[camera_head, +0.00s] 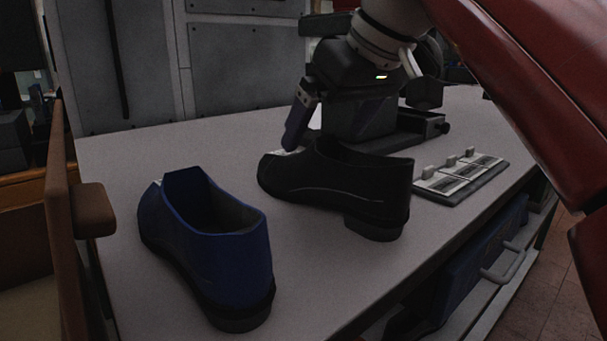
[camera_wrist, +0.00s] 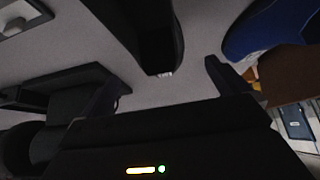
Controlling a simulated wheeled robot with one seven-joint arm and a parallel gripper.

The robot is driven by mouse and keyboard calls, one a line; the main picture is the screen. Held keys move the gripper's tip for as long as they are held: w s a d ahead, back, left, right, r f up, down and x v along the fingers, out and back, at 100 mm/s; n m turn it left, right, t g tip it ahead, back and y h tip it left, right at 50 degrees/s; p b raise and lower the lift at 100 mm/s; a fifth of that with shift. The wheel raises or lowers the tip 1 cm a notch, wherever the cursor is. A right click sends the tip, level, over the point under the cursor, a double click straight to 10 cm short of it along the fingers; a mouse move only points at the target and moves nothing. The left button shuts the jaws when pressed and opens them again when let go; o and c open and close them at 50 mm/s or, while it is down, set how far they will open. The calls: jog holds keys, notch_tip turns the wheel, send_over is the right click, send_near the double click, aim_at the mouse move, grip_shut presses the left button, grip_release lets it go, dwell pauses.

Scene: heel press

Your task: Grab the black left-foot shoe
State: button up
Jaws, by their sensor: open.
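The black shoe (camera_head: 330,190) stands upright on the light grey table, toe to the left and heel toward the right front. The blue shoe (camera_head: 205,245) stands to its front left, apart from it. My gripper (camera_head: 333,128) is open, just behind the black shoe, with its fingers pointing down. In the wrist view, the end of the black shoe (camera_wrist: 155,35) with a small pale tip shows ahead of the gap between my open fingers (camera_wrist: 160,88). I cannot tell whether they touch it. The blue shoe (camera_wrist: 268,28) is at the upper right there.
A dark machine base (camera_head: 415,128) sits behind my gripper. A panel with several switches (camera_head: 462,178) lies right of the black shoe. A brown armrest-like block (camera_head: 92,210) borders the table's left edge. The table (camera_head: 120,160) is clear at its back left.

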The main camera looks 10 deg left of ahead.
aim_at(315, 159)
jog(key=b+x, duration=0.1)
jog(key=x, duration=0.5)
jog(key=shift+f+b, duration=0.35)
jog(key=shift+f, duration=0.05)
jog(key=shift+s+r, duration=0.1)
jog(key=c, duration=1.3)
